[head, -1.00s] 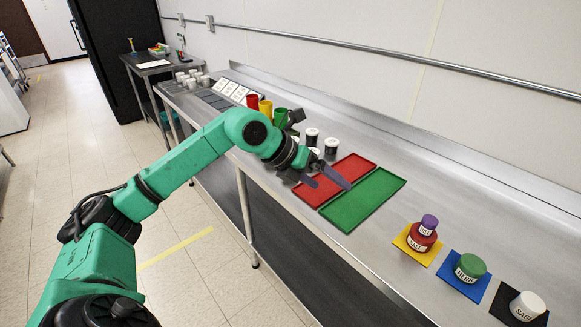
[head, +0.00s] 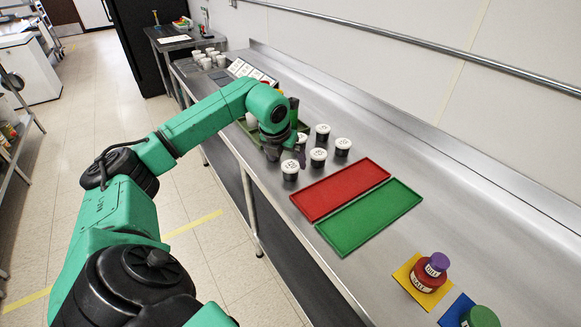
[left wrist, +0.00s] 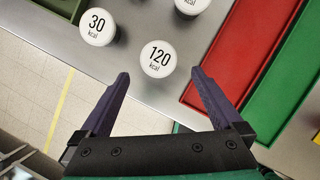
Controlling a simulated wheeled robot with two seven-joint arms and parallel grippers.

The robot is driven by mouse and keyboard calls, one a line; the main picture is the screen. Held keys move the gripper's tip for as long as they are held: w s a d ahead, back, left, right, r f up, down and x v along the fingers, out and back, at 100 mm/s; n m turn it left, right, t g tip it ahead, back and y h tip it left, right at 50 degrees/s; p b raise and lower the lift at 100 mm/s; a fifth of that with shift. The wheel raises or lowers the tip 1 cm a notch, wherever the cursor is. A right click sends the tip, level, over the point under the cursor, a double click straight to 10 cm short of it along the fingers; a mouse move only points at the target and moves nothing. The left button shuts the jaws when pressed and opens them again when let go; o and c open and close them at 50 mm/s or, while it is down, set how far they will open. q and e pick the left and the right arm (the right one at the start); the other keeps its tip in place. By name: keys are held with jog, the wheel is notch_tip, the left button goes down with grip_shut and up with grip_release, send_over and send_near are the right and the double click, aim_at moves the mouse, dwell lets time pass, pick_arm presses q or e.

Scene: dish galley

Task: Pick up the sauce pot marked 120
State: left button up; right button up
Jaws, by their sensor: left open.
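The sauce pot marked 120 (left wrist: 158,58) has a round white lid and sits just ahead of and between my left gripper's dark fingertips in the left wrist view. In the head view it appears to be the nearest white-lidded dark pot (head: 290,171), though its number is unreadable there. My left gripper (left wrist: 160,77) is open and empty above the counter; in the head view it (head: 284,155) hangs beside the pots. My right gripper is not in view.
More white-lidded pots (head: 318,157) stand close behind. A red tray (head: 335,192) and a green tray (head: 368,217) lie to the right. An olive tray (left wrist: 62,7) lies on the other side. A stacked purple and red jar (head: 428,275) stands on a yellow mat.

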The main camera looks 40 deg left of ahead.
aim_at(290, 166)
pick_arm(q)
jog(key=p+x, duration=0.2)
jog(key=x, duration=0.3)
jog(key=shift+w+a+f, duration=0.15)
jog(key=shift+w+f, duration=0.05)
jog(key=shift+w, duration=0.1)
jog(key=shift+f, duration=0.25)
jog(key=shift+w+f, duration=0.1)
jog(key=shift+c, duration=0.3)
jog(key=c, duration=1.3)
jog(key=shift+c, duration=0.2)
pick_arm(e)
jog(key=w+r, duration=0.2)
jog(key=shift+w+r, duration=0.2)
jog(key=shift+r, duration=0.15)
